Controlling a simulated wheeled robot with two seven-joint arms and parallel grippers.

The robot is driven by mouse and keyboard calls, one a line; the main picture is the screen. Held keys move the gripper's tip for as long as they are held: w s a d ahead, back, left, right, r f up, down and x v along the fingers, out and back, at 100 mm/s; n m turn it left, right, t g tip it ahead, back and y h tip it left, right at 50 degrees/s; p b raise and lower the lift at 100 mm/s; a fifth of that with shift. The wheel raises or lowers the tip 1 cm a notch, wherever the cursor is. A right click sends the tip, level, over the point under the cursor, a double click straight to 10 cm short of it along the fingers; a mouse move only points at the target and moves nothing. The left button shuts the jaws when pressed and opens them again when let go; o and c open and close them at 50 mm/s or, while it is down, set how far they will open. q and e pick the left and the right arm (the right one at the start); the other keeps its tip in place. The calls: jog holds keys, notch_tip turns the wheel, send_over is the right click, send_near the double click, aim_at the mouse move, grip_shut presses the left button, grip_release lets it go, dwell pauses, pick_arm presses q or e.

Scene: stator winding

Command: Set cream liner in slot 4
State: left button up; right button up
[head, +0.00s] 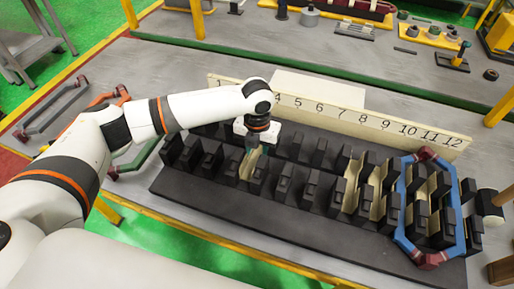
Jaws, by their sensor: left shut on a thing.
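My left gripper (252,147) points down over the left part of the black stator bed (215,204), a little below and left of the number 4 on the board. It is shut on a cream liner (247,166), which shows just under the fingers among the black teeth. The gripper and wrist hide the liner's upper part. I cannot tell whether the liner touches the slot floor. The cream number board (340,117) runs behind the bed, and my arm covers some of its low numbers. My right gripper is not in view.
More cream liners (364,203) sit in slots toward the right. A blue coil with dark red ends (459,226) stands around the teeth at the right end. Other coil frames (55,107) lie at the left. A cream block (318,88) stands behind the board.

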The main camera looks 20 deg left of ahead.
aim_at(257, 156)
pick_arm(q)
jog(key=shift+f, duration=0.45)
dwell(0.5)
jog(key=o, duration=0.9)
jog(key=shift+c, duration=0.2)
jog(key=shift+r, duration=0.15)
jog(key=shift+r+p, duration=0.65)
jog(key=shift+p, duration=0.35)
notch_tip(257, 156, up, 8)
jog(key=p, duration=0.7)
jog(key=shift+f+p, duration=0.25)
jog(key=shift+p, duration=0.05)
